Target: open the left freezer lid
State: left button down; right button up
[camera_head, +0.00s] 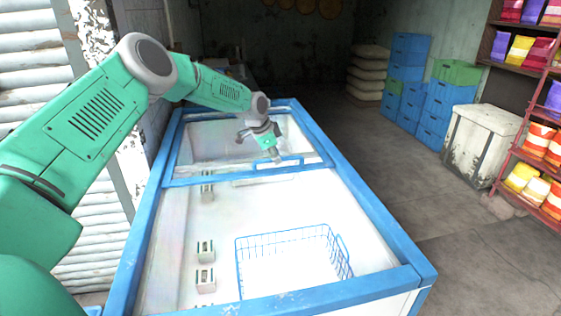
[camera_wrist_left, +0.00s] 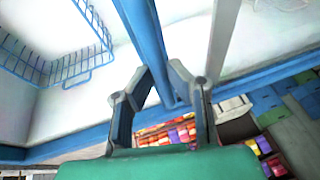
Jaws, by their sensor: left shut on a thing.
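The chest freezer has a blue rim (camera_head: 385,222) and a white inside. A lid with a blue frame (camera_head: 215,180) and pale glass covers its far part. A small blue handle (camera_head: 292,162) sits near the lid's near right edge. My left gripper (camera_head: 274,157) reaches over the far part from the left, at this handle. In the left wrist view its two fingers (camera_wrist_left: 168,92) stand on either side of a blue bar (camera_wrist_left: 152,45), and it is shut on the handle. The exact finger contact is partly hidden. My right gripper is not in view.
In the near part of the freezer are a blue wire basket (camera_head: 290,240) and small cartons (camera_head: 205,278). Blue crates (camera_head: 437,112), a white chest (camera_head: 481,140) and a red shelf (camera_head: 515,150) stand to the right. The floor (camera_head: 400,165) between is clear.

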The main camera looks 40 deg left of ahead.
pick_arm(q)
jog(key=shift+w+a+r, duration=0.1)
jog(key=shift+w+a, duration=0.05)
jog(key=shift+w, duration=0.2)
jog(key=c, duration=1.6)
grip_release()
jog(key=shift+w+a, duration=0.1)
jog(key=shift+a, duration=0.15)
jog(key=shift+o, duration=0.2)
jog(key=shift+f, duration=0.2)
jog(key=shift+d+r, duration=0.3)
jog(key=shift+d, duration=0.1)
jog(key=shift+s+r, duration=0.2)
jog(key=shift+r, duration=0.15)
jog(key=v, duration=1)
jog(key=shift+s+a+r, duration=0.2)
jog(key=shift+a+r, duration=0.05)
